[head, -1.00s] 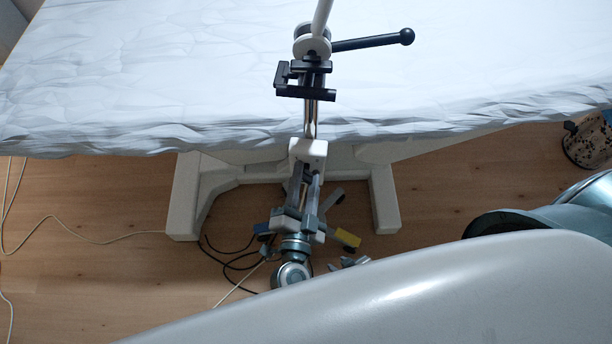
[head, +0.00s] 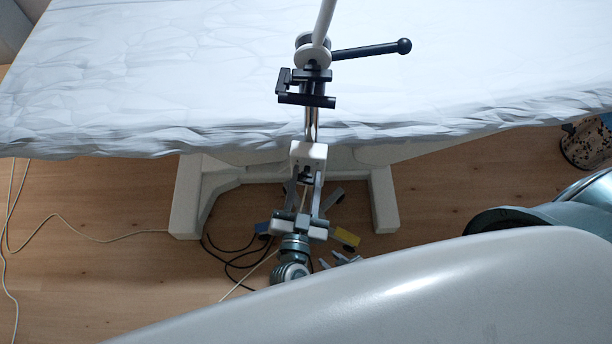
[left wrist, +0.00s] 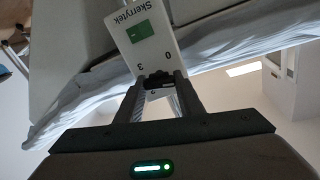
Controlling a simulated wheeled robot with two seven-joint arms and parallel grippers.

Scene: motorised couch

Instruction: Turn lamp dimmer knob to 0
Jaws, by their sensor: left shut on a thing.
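The lamp dimmer is a small white box (head: 309,153) on the chromed post below the couch edge. The left wrist view shows its front (left wrist: 147,42) with the name "Skerrytek", a green patch and the marks 0 and 3. The black dimmer knob (left wrist: 158,84) is at the box's near end. My left gripper (head: 306,184) comes up from below and is shut on the knob; its fingertips (left wrist: 158,80) lie on either side of it. The knob's pointer is not readable. Small grey tips low in the head view may be my right gripper (head: 338,260); the rest is hidden.
The post carries a black clamp (head: 306,88) and a lever with a ball end (head: 372,49) above the couch's white cover (head: 160,75). The couch's pale base (head: 186,195) stands behind my left gripper. Cables (head: 232,255) and a yellow-topped part (head: 346,237) are on the wooden floor.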

